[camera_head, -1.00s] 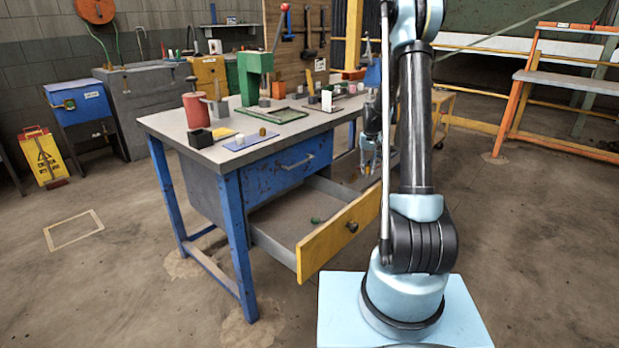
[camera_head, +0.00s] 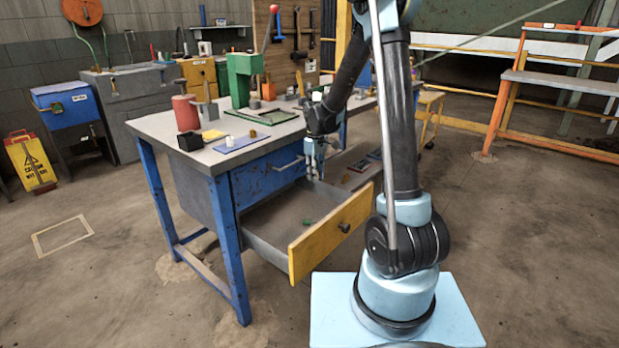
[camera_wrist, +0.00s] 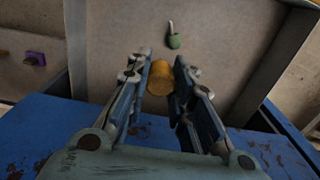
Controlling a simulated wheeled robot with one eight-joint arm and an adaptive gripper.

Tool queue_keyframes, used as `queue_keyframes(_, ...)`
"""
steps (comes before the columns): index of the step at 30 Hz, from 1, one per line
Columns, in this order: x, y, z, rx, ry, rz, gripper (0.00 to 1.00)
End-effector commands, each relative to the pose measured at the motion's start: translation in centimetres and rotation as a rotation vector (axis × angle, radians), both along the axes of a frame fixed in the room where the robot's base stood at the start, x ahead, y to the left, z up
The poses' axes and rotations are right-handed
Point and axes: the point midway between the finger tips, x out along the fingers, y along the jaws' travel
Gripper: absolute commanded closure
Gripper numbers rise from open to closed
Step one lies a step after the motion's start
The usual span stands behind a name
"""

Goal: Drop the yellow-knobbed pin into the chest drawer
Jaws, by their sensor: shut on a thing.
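The chest drawer (camera_head: 330,240) is pulled out below the blue-framed workbench; its front is yellow with a dark knob. My gripper (camera_head: 315,172) hangs over the drawer's back right part, close to the bench front. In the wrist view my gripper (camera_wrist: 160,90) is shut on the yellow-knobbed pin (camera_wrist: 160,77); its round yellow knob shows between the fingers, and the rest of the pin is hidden. The grey drawer floor (camera_wrist: 220,70) lies beyond it. A green-knobbed pin (camera_wrist: 174,41) lies on that floor, and shows small in the head view (camera_head: 307,222).
The workbench top (camera_head: 200,155) carries a red cylinder (camera_head: 185,112), a green press (camera_head: 240,75), a black box (camera_head: 190,141) and small blocks. A blue closed drawer (camera_head: 262,176) with a handle is above the open one. A purple object (camera_wrist: 35,58) sits outside the drawer at left.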

Motion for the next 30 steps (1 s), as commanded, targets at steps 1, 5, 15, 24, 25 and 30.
queue_keyframes(1, -1.0, 1.0, 0.2, 0.0, 0.0, 0.057, 1.0)
queue_keyframes(5, -2.6, 2.5, 0.5, 0.0, 0.0, 0.155, 1.0)
queue_keyframes(15, -3.2, 3.1, -1.1, 0.0, 0.0, 0.2, 1.0)
queue_keyframes(24, -3.2, 3.1, -4.1, 0.0, 0.0, 0.198, 1.0)
queue_keyframes(25, -3.2, 3.1, -4.4, 0.0, 0.0, 0.198, 1.0)
queue_keyframes(30, -3.3, 3.1, -5.2, 0.0, 0.0, 0.198, 1.0)
